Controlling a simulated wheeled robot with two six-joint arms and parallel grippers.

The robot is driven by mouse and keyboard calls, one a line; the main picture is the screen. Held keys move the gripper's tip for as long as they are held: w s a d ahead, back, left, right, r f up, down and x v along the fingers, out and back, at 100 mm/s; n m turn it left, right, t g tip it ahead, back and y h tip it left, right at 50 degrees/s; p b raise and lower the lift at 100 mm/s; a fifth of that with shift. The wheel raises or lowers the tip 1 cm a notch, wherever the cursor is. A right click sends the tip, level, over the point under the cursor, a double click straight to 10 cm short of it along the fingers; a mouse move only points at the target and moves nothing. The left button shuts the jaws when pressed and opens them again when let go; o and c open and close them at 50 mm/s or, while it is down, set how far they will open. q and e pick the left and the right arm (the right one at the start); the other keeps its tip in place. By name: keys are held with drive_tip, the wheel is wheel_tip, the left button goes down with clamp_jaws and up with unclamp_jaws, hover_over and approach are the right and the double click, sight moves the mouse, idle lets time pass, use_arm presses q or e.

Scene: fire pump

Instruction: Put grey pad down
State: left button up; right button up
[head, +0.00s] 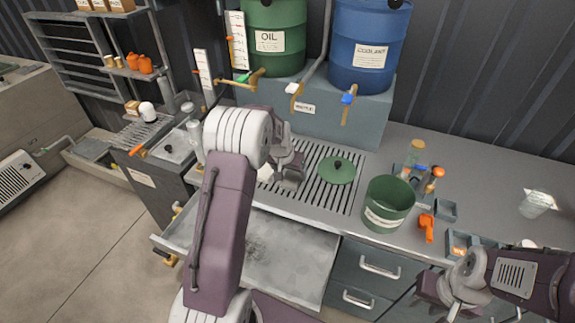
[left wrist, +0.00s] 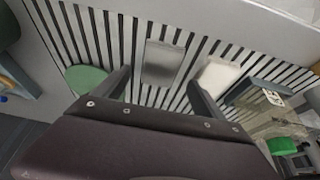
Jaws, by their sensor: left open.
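The grey pad (left wrist: 162,61) lies on the slatted grate (left wrist: 140,32) in the left wrist view. My left gripper (left wrist: 159,76) is open, with one finger on each side of the pad in that view. I cannot tell whether the fingers touch it. A white pad (left wrist: 218,73) lies beside it on the grate. In the head view my left gripper (head: 289,173) is over the left part of the grate and hides most of the grey pad. My right gripper (head: 446,293) is at the lower right, away from the grate, and its jaws are unclear.
A green lid (head: 336,170) lies on the grate, right of my left gripper. A green bucket (head: 388,203) stands on the counter. Taps hang from the green oil drum (head: 275,35) and blue drum (head: 368,45) behind. An open drawer (head: 280,258) juts out in front.

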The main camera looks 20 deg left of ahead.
use_arm(q)
drive_tip(key=v, duration=0.7)
drive_tip(key=s+d+f+g, duration=0.1)
drive_tip(key=s+d, duration=0.4)
drive_tip(key=s, duration=0.7)
drive_tip(key=s+d+f+g, duration=0.2)
drive_tip(key=s+d, duration=0.3)
drive_tip(key=s, duration=0.7)
drive_tip(key=shift+f, duration=0.65)
